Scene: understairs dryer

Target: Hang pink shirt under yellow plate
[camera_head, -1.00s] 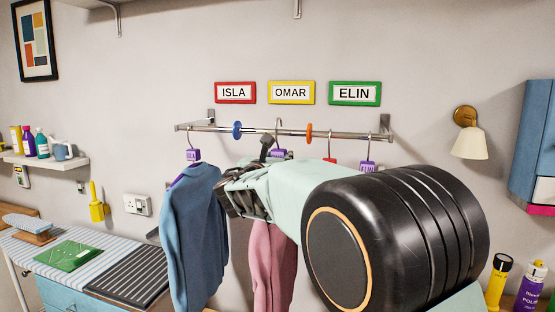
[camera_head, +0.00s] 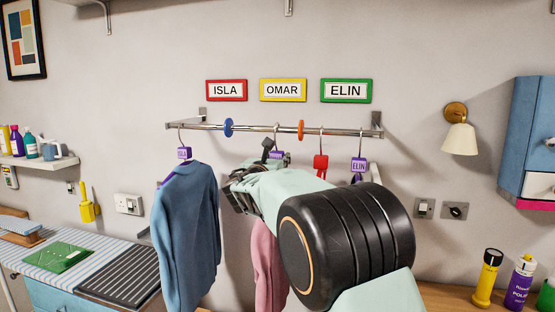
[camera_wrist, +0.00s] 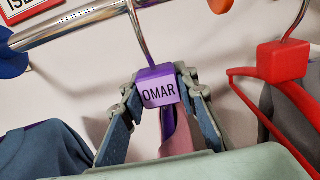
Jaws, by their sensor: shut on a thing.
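The pink shirt (camera_head: 265,262) hangs below my gripper in the head view, partly hidden by my arm. Its hanger has a purple block marked OMAR (camera_wrist: 160,88). My gripper (camera_wrist: 159,80) is shut on this block, a finger on each side. The hanger's hook (camera_head: 277,130) is at the rail (camera_head: 340,131), between a blue disc (camera_head: 229,128) and an orange disc (camera_head: 300,130), below the yellow plate (camera_head: 283,90) marked OMAR. Whether the hook rests on the rail is not clear.
A blue sweater (camera_head: 187,235) hangs on the left under the red ISLA plate (camera_head: 226,90). A red hanger block (camera_head: 320,162) and a purple ELIN block (camera_head: 359,164) hang to the right, below the green ELIN plate (camera_head: 346,90). These neighbours are close.

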